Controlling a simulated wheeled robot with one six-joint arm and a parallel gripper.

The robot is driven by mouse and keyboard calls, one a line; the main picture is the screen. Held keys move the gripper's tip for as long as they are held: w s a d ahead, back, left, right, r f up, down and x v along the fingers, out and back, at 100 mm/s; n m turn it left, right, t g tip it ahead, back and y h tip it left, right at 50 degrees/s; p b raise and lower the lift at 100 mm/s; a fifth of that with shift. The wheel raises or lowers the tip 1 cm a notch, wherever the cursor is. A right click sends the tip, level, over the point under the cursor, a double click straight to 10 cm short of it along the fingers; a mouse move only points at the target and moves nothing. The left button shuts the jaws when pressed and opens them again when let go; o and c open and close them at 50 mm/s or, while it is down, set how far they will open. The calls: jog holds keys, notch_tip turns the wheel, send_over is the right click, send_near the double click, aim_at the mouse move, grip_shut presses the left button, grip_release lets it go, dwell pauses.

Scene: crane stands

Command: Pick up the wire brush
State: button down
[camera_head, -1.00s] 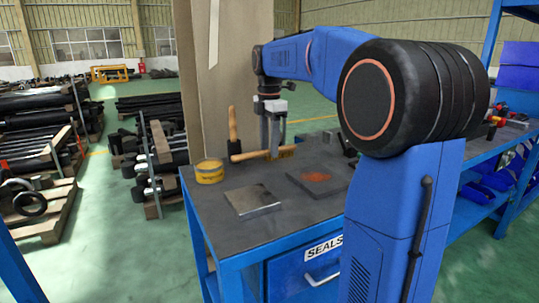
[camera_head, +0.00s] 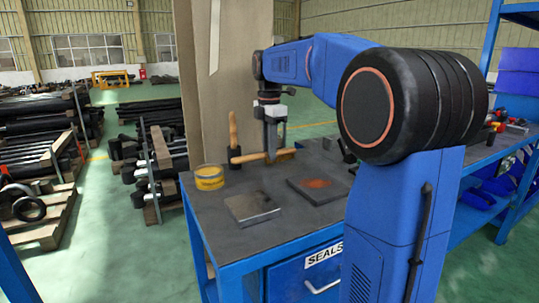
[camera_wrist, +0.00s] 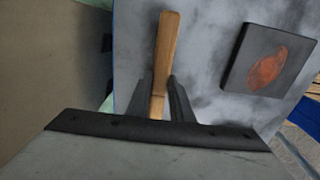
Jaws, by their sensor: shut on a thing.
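The wire brush (camera_head: 248,157) has a light wooden handle and a short tan bristle block at its right end. My gripper (camera_head: 271,152) points down over the back of the bench and is shut on the brush, which lies crosswise between the fingers. In the wrist view, the wooden handle (camera_wrist: 168,45) stretches out from between the dark fingers (camera_wrist: 165,100); the bristle end is hidden behind the gripper body. I cannot tell whether the brush touches the bench top.
On the bench (camera_head: 215,225) are a yellow tin (camera_head: 209,178), an upright wooden-handled tool (camera_head: 233,130), a grey metal plate (camera_head: 252,207) and a dark plate with an orange patch (camera_head: 318,185). A beige pillar (camera_head: 230,75) stands behind. The bench's front left is clear.

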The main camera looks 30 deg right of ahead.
notch_tip(320, 180, up, 17)
dwell(0.4)
jog(key=shift+f, duration=0.1)
jog(key=c, duration=2.1)
grip_release()
jog(key=c, duration=0.4)
